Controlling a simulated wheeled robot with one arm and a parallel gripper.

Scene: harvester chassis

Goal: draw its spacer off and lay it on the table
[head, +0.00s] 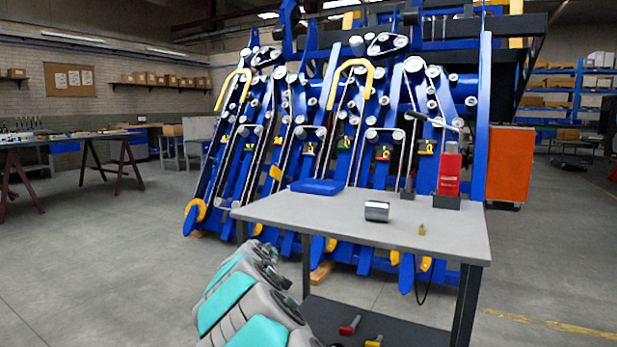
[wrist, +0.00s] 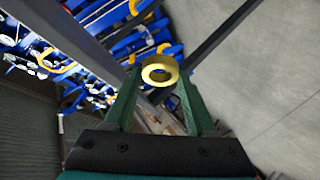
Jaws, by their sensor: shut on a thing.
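A brass-coloured ring, the spacer (wrist: 160,60), sits between the tips of my gripper (wrist: 160,80) in the wrist view. The green fingers are shut on its sides, and its round hole faces the camera. No pin or shaft shows in the hole. In the head view my arm reaches in from the bottom, but my gripper and the ring cannot be seen. The grey-topped table (head: 290,209) stands ahead.
A blue tray (head: 318,187) and a red tool (head: 450,175) in a dark block are at the table's back. The front of the tabletop has bare room. Blue machinery (head: 290,130) stands close behind. Red and yellow tools lie on the dark lower shelf (head: 410,332).

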